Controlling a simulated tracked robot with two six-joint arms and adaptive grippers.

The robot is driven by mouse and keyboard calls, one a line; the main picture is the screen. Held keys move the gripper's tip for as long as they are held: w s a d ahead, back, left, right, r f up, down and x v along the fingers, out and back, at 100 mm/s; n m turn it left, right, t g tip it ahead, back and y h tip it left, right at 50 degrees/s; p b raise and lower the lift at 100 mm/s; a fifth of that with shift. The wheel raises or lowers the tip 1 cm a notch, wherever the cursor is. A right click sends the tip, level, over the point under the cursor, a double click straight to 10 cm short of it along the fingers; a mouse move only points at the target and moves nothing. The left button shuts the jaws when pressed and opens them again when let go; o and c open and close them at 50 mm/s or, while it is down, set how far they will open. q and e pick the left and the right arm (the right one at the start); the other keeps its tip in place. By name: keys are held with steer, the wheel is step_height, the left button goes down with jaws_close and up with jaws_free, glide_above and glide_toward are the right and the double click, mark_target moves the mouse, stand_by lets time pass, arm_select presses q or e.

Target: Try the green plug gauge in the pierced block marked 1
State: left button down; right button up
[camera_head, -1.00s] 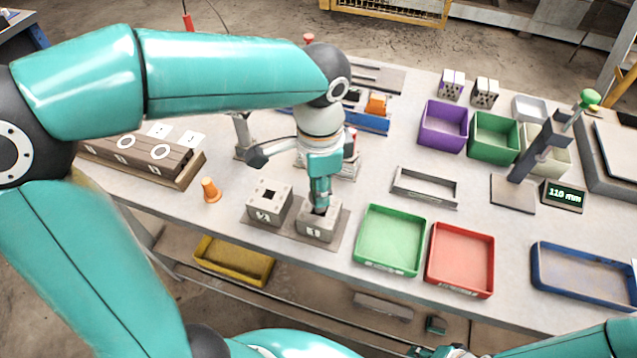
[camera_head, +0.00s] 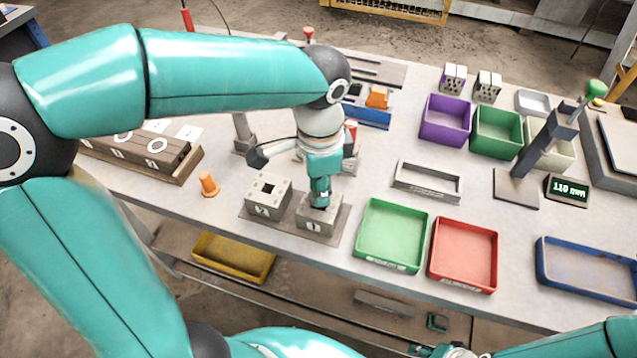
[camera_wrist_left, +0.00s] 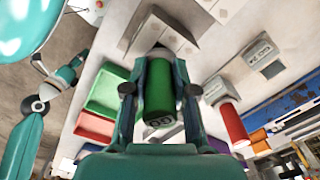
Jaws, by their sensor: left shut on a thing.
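The pierced block marked 1 (camera_head: 315,225) stands on a dark base plate near the table's front edge. My left gripper (camera_head: 320,201) is right over its top, pointing down, and covers the hole. In the left wrist view the gripper (camera_wrist_left: 160,100) is shut on the green plug gauge (camera_wrist_left: 159,88), a green cylinder with a marked dark end towards the camera. I cannot tell whether its far end is in the hole. A part of my right arm's end (camera_head: 443,350) shows at the bottom edge; its fingers are not clear.
The block marked 2 (camera_head: 264,204) stands just left of block 1. A green tray (camera_head: 391,264) and a red tray (camera_head: 463,284) lie to the right. A red gauge (camera_wrist_left: 234,124) stands nearby in the wrist view.

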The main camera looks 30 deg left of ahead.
arm_select(q)
steer(key=shift+f+b, duration=0.5)
steer(key=shift+f, duration=0.2)
steer(key=shift+r, duration=0.1)
stand_by(1.1)
steer(key=shift+r+p, duration=4.05)
steer(key=shift+r, duration=0.4)
